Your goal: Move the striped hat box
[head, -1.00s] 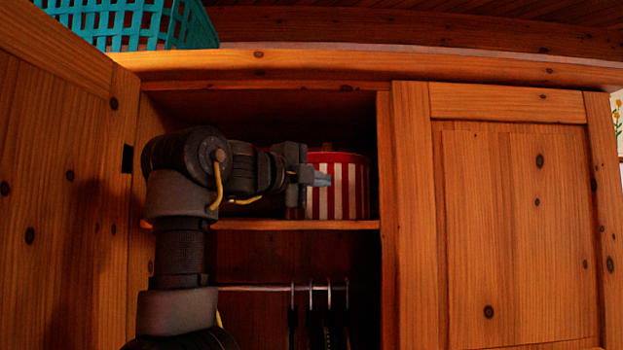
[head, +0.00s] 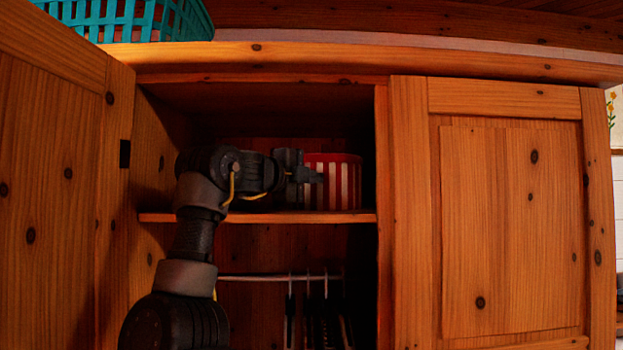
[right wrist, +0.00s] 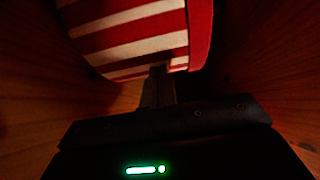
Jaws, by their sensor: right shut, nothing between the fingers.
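The striped hat box (head: 345,184), red and white with a red lid, stands on the wardrobe's upper shelf near the right wall of the open compartment. It also shows close up in the right wrist view (right wrist: 135,35), its lid rim to the right. My right gripper (head: 316,177) is inside the compartment in front of the box's left part and hides some of it. Its fingers are shut with nothing between them. In the right wrist view the fingertips (right wrist: 158,73) are at the box's striped side; I cannot tell whether they touch it. My left gripper is not in view.
The shelf (head: 260,217) has a bare front edge. Below it, hangers (head: 308,285) hang from a rail (head: 255,278). The left door (head: 55,170) stands open; the right door (head: 510,220) is shut. A teal basket (head: 130,15) sits on top of the wardrobe.

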